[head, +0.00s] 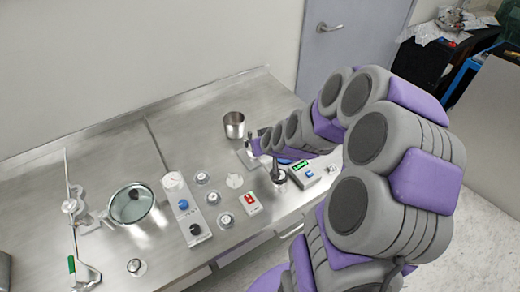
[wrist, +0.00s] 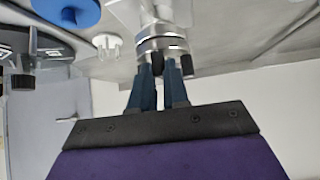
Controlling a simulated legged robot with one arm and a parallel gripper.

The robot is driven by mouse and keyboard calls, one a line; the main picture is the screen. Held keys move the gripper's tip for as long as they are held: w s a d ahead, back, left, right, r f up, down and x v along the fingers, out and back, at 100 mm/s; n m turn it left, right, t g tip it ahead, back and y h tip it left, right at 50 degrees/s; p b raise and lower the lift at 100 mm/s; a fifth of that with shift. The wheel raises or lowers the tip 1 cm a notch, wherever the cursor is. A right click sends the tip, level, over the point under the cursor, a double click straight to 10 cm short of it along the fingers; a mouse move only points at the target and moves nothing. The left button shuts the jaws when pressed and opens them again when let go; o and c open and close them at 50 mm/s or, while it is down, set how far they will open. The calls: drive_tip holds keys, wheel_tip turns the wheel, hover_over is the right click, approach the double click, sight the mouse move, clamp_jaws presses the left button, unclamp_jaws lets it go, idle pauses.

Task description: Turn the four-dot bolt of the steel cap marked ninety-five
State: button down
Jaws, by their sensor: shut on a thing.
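In the wrist view my gripper (wrist: 158,72) has its dark blue fingers together at a black bolt (wrist: 157,62) on the edge of a round steel cap (wrist: 160,42). A second black bolt (wrist: 187,66) sticks out just right of the fingers. No number or dot marks can be read, so I cannot tell which bolt has four dots. In the head view my gripper (head: 256,147) is low over the bench, beside an upright steel piece (head: 248,156); my arm hides part of that spot.
A steel cup (head: 234,125) stands just behind my gripper. A box with a green display (head: 303,174), a red-switch box (head: 250,203), a knob panel (head: 186,210) and a glass-lidded pot (head: 131,204) share the steel bench. A white pronged knob (wrist: 107,42) shows in the wrist view.

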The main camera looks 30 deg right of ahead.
drive_tip(key=shift+s+a+f+m+g+h, duration=0.1)
drive_tip(key=shift+m+g+h, duration=0.1)
drive_tip(key=shift+m+h, duration=0.45)
drive_tip(key=shift+s+a+f+m+g+h, duration=0.1)
drive_tip(key=shift+m+g+h, duration=0.1)
drive_tip(key=shift+m+h, duration=0.45)
drive_tip(key=shift+w+r+m+p, duration=0.15)
drive_tip(key=shift+m+p, duration=0.15)
drive_tip(key=shift+m, duration=0.4)
idle(1.2)
drive_tip(key=shift+w+r, duration=0.15)
idle(1.3)
drive_tip(key=c, duration=1.1)
unclamp_jaws()
